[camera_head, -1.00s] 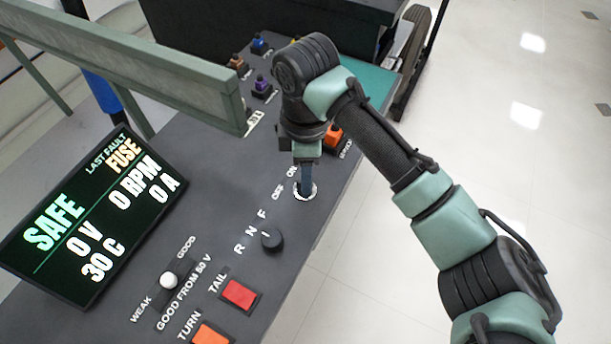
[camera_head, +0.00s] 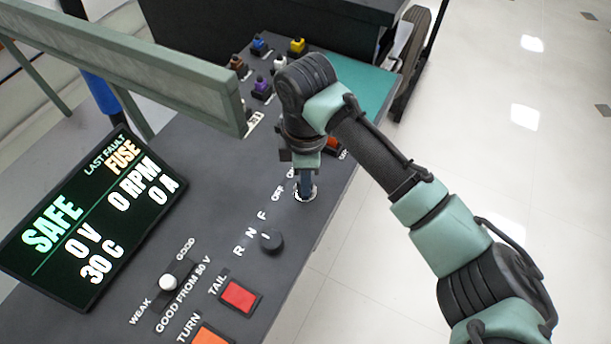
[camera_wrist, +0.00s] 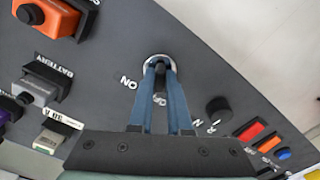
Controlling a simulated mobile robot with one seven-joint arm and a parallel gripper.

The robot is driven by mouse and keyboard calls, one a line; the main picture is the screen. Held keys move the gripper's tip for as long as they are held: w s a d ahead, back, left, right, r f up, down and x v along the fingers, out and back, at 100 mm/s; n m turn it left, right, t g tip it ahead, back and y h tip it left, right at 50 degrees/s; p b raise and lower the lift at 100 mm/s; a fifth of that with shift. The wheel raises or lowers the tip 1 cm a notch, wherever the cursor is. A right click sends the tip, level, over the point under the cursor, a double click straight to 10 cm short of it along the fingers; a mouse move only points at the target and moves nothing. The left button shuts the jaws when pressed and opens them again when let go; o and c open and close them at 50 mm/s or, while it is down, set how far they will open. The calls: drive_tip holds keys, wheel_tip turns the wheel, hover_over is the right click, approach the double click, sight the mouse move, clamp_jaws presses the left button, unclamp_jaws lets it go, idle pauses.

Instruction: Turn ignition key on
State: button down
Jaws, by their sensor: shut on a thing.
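The ignition key switch is a round silver ring (camera_head: 313,192) set in the dark panel, beside OFF and ON labels. It also shows in the wrist view as a silver ring (camera_wrist: 148,60) with a dark key (camera_wrist: 160,68) in it. My gripper (camera_wrist: 160,72) points down at the switch, and its two blue fingers are shut on the key. In the head view my gripper (camera_head: 305,188) stands over the ring and hides most of the key. The fingers partly cover the OFF label in the wrist view. The key's exact angle is hard to tell.
The display (camera_head: 92,218) reads SAFE, 0 V, 0 RPM, 30 C, 0 A, last fault FUSE. A black R-N-F knob (camera_head: 271,241) and a red TAIL switch (camera_head: 239,296) sit nearby. Coloured connectors, including purple (camera_head: 262,88), stand behind. A green frame (camera_head: 130,65) crosses the left.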

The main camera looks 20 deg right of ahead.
drive_tip(key=shift+r+p, duration=0.1)
drive_tip(key=shift+p, duration=0.3)
drive_tip(key=m+p, duration=0.3)
drive_tip(key=shift+a+r, duration=0.1)
drive_tip(key=shift+r, duration=0.05)
drive_tip(key=m+p, duration=0.3)
drive_tip(key=p, duration=0.1)
drive_tip(key=shift+s+m, duration=0.1)
drive_tip(key=shift+m, duration=0.3)
drive_tip(key=m+p, duration=0.3)
drive_tip(key=shift+p, duration=0.3)
drive_tip(key=shift+f+m+p, duration=0.25)
drive_tip(key=shift+m+p, duration=0.6)
drive_tip(key=shift+m, duration=0.25)
drive_tip(key=c, duration=0.9)
unclamp_jaws()
drive_tip(key=shift+o, duration=0.2)
